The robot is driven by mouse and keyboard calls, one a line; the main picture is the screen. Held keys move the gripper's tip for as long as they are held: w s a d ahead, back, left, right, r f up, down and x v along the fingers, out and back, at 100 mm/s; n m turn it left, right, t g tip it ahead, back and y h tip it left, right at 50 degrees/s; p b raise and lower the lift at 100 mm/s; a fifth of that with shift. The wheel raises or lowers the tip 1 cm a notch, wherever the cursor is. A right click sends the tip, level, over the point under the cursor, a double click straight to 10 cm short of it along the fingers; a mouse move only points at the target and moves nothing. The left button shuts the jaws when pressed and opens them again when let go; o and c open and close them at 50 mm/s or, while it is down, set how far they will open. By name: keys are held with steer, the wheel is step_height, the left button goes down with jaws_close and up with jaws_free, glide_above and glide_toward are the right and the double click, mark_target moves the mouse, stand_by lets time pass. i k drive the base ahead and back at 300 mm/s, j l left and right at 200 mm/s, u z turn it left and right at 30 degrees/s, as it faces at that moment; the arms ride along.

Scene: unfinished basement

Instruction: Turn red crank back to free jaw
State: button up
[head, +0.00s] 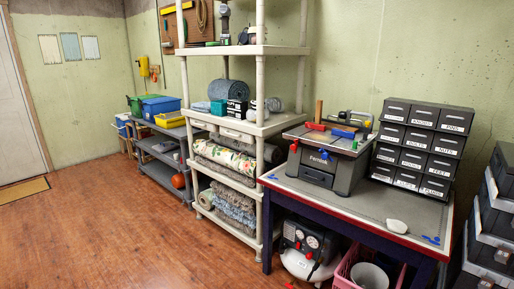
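A grey bench machine (345,170) with a label on its front stands on the workbench (370,204) at the right. On its top lie a red piece (316,126) and a blue piece (343,133), with a wooden upright (318,110) beside them. Small coloured parts stick out at its front edge, among them a blue one (324,154). They are too small for me to tell which part is the red crank or how it is turned. I cannot tell whether the jaw grips anything. My gripper is not in view.
Labelled black drawers (424,144) stand right of the machine. A white lump (397,226) and small blue items (431,239) lie on the bench. Cream shelving (260,128) adjoins its left side. A pink crate (345,277) sits below. The wooden floor (110,225) at left is open.

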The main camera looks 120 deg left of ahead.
mark_target(294, 147)
steer(key=u, duration=3.7)
steer(key=i+l+u, duration=0.15)
steer(key=u, duration=0.2)
steer(key=i+l+u, duration=0.15)
steer(key=u, duration=0.2)
steer(key=i+l+u, duration=0.1)
steer(key=l, duration=0.2)
steer(key=i+l, duration=0.2)
steer(key=l, duration=0.15)
steer(key=i+l+u, duration=0.15)
steer(key=l, duration=0.15)
steer(key=i+l+u, duration=0.1)
steer(key=l, duration=0.25)
steer(key=i+l, duration=0.15)
steer(key=l, duration=0.15)
steer(key=i+l, duration=0.15)
steer(key=l, duration=0.2)
steer(key=i+l, duration=0.1)
steer(key=l, duration=0.3)
steer(key=i+u, duration=0.05)
